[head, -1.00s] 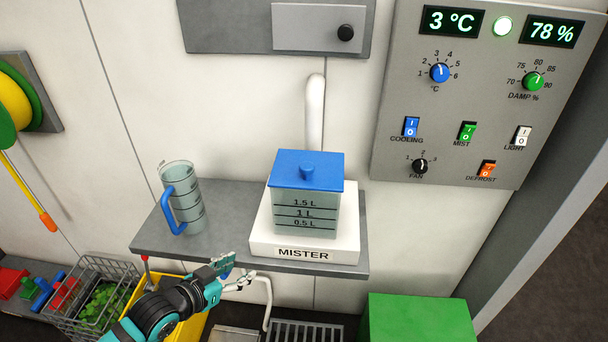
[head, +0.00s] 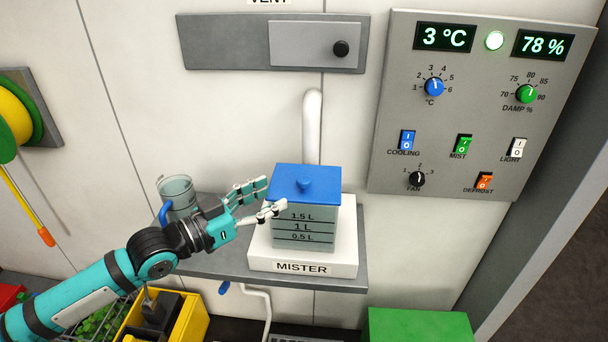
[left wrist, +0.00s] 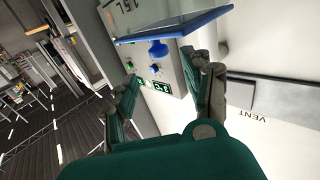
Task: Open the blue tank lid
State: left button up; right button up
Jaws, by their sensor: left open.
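The blue tank lid (head: 318,178) lies closed on top of the clear tank (head: 290,227), which stands on the white MISTER base (head: 346,240). A blue knob (head: 305,184) sits at the middle of the lid. My left gripper (head: 272,197) is open and empty, just left of the lid, at about lid height. In the left wrist view the lid (left wrist: 205,27) and its knob (left wrist: 158,48) show beyond the spread fingers (left wrist: 165,90). I cannot tell if a finger touches the tank. My right gripper is in neither view.
A clear measuring jug (head: 177,190) with a blue handle stands on the grey shelf (head: 215,262), partly behind my left arm. A white pipe (head: 312,120) rises behind the tank. The control panel (head: 385,165) is on the wall to the right. A green box (head: 420,325) is below.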

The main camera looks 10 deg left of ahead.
aim_at(299, 182)
pick_arm(q)
jog(key=p+x, duration=0.1)
jog(key=x, duration=0.7)
jog(key=shift+d, duration=0.1)
jog(key=shift+w+d+p, duration=0.3)
jog(key=shift+w+d, duration=0.1)
jog(key=shift+w, duration=0.1)
jog(key=shift+f, duration=0.1)
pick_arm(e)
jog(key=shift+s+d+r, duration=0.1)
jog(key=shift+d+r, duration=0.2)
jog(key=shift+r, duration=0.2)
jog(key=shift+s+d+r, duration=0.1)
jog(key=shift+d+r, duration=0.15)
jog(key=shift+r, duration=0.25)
pick_arm(q)
jog(key=shift+c, duration=0.4)
jog(key=c, duration=0.9)
grip_shut()
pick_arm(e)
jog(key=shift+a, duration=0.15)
pick_arm(q)
jog(key=shift+d, duration=0.1)
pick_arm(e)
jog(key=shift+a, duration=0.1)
